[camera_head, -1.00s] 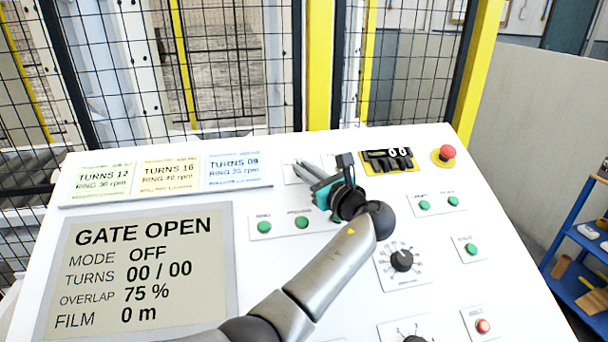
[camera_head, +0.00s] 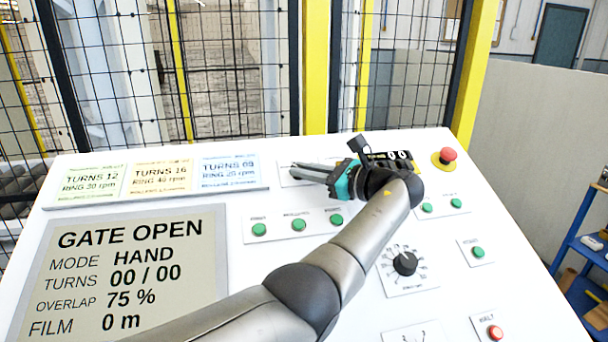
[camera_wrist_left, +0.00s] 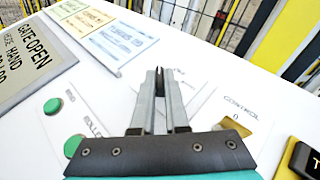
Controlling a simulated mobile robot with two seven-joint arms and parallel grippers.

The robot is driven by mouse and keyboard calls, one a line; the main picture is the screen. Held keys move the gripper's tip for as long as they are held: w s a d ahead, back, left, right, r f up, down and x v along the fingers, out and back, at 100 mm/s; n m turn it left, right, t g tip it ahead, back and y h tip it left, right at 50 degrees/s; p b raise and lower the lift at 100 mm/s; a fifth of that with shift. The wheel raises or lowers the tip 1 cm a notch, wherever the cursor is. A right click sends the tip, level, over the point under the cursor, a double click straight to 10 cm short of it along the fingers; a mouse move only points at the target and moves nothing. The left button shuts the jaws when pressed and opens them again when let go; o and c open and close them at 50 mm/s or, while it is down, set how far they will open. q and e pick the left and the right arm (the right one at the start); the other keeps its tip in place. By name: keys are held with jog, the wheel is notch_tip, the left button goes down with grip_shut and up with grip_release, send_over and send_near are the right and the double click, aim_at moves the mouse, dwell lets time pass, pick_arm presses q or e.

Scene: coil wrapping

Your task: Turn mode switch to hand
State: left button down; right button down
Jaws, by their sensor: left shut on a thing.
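The mode switch shows in the left wrist view as a small dark knob (camera_wrist_left: 160,84) between my fingertips. In the head view my fingers hide it, and only part of its white plate (camera_head: 288,182) shows. My left gripper (camera_head: 297,170) is shut on the knob; it also fills the middle of the left wrist view (camera_wrist_left: 160,78). Its fingers point left across the plate, near the top of the panel. The display (camera_head: 130,275) reads GATE OPEN, MODE HAND, TURNS 00 / 00, OVERLAP 75 %, FILM 0 m. My right gripper is not in view.
Green buttons (camera_head: 298,225) sit just below the gripper. A black counter block (camera_head: 400,156) and a red emergency button (camera_head: 447,155) are to its right. A black dial (camera_head: 405,263) is below my wrist. Recipe cards (camera_head: 162,177) stand at left. A mesh fence rises behind the panel.

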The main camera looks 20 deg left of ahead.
pick_arm(q)
jog(key=shift+f, duration=0.25)
jog(key=c, duration=1)
grip_release()
jog(key=shift+s, duration=0.1)
jog(key=shift+o, duration=0.4)
jog(key=shift+r, duration=0.1)
jog(key=b+v, duration=0.1)
jog(key=v, duration=0.6)
jog(key=b+v, duration=0.1)
jog(key=v, duration=0.6)
jog(key=shift+w+d, duration=0.1)
jog(key=shift+w, duration=0.1)
jog(key=shift+s+d+r+b, duration=0.1)
jog(key=shift+s+d+b, duration=0.1)
jog(key=shift+d+b, duration=0.25)
